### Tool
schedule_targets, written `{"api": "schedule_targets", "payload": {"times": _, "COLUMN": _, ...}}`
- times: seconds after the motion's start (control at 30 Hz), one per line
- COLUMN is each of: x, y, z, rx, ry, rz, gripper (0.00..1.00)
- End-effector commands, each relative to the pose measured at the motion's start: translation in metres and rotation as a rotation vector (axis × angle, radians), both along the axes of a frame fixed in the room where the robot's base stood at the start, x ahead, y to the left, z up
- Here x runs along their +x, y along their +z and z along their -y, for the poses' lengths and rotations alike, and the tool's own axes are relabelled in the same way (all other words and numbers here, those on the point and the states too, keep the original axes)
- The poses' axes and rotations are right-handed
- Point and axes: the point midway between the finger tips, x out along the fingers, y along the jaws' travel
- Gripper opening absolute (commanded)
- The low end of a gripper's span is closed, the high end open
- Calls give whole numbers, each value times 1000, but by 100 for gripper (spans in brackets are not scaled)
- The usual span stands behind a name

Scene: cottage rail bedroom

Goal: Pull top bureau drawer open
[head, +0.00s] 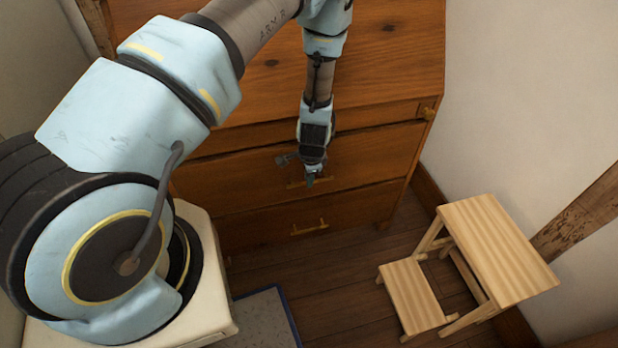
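The wooden bureau (375,70) stands against the wall at the back, with a broad sloping top part. Below a narrow rail is its upper large drawer (235,180), which looks flush or nearly so. That drawer's brass bar handle (325,180) shows partly behind my gripper. My gripper (310,180) hangs down from my arm at the middle of this drawer front, at the handle. Whether the fingers touch or go round the handle cannot be told, nor whether they are open or shut.
A lower drawer with a brass handle (310,228) is below. A small brass knob (428,113) sits at the bureau's upper right. A wooden step stool (500,245) stands at right. A grey, blue-edged rug (265,318) lies in front; dark floor (350,285) is clear between.

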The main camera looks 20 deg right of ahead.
Motion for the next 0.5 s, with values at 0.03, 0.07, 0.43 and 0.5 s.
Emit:
{"api": "schedule_targets", "payload": {"times": 0.03, "x": 0, "y": 0, "z": 0, "rx": 0, "ry": 0, "rz": 0, "gripper": 8}}
{"api": "schedule_targets", "payload": {"times": 0.07, "x": 0, "y": 0, "z": 0, "rx": 0, "ry": 0, "rz": 0, "gripper": 4}}
{"api": "schedule_targets", "payload": {"times": 0.43, "x": 0, "y": 0, "z": 0, "rx": 0, "ry": 0, "rz": 0, "gripper": 0}}
{"api": "schedule_targets", "payload": {"times": 0.5, "x": 0, "y": 0, "z": 0, "rx": 0, "ry": 0, "rz": 0, "gripper": 0}}
